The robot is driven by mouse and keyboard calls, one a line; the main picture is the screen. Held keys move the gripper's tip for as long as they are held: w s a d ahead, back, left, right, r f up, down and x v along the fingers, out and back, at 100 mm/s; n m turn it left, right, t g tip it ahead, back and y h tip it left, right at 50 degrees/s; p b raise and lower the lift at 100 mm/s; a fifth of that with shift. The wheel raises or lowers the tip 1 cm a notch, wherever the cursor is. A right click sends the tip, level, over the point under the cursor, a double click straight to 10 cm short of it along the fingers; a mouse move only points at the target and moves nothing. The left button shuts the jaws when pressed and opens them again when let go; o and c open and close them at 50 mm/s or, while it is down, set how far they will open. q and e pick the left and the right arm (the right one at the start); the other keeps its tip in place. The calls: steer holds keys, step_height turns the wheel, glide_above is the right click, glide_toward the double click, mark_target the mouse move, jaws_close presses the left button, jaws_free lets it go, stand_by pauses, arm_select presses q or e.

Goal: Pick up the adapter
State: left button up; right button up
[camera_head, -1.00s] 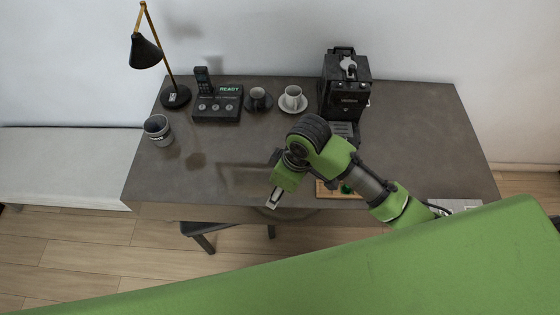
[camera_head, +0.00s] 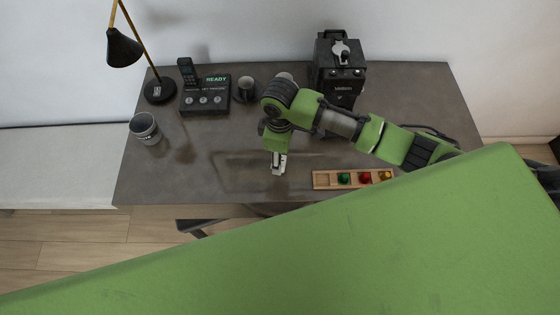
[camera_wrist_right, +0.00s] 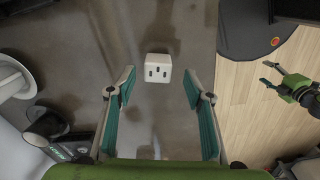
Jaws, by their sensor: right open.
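The adapter (camera_wrist_right: 158,68) is a small white cube with dark socket slots on its face. It sits on the dark table top, ahead of and between my right gripper's fingers in the right wrist view. My right gripper (camera_wrist_right: 160,95) is open and empty, its teal-padded fingers spread apart and short of the adapter. In the head view my right gripper (camera_head: 279,168) points down over the front middle of the table, and I cannot make out the adapter there. My left gripper (camera_wrist_right: 265,73) shows small at the right of the wrist view, over the floor, with its fingers apart.
A wooden tray (camera_head: 322,180) with green, red and yellow pieces lies right of my right gripper. The table's front left is clear.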

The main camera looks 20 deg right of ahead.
steer(key=shift+f, duration=0.65)
step_height(320, 180, down, 4)
steer(key=shift+w+d+p, duration=0.1)
steer(key=shift+w+p, duration=0.05)
steer(key=shift+p, duration=0.35)
steer(key=shift+c, duration=1.2)
arm_select(q)
steer(key=shift+w+r, duration=0.55)
arm_select(e)
steer(key=c, duration=1)
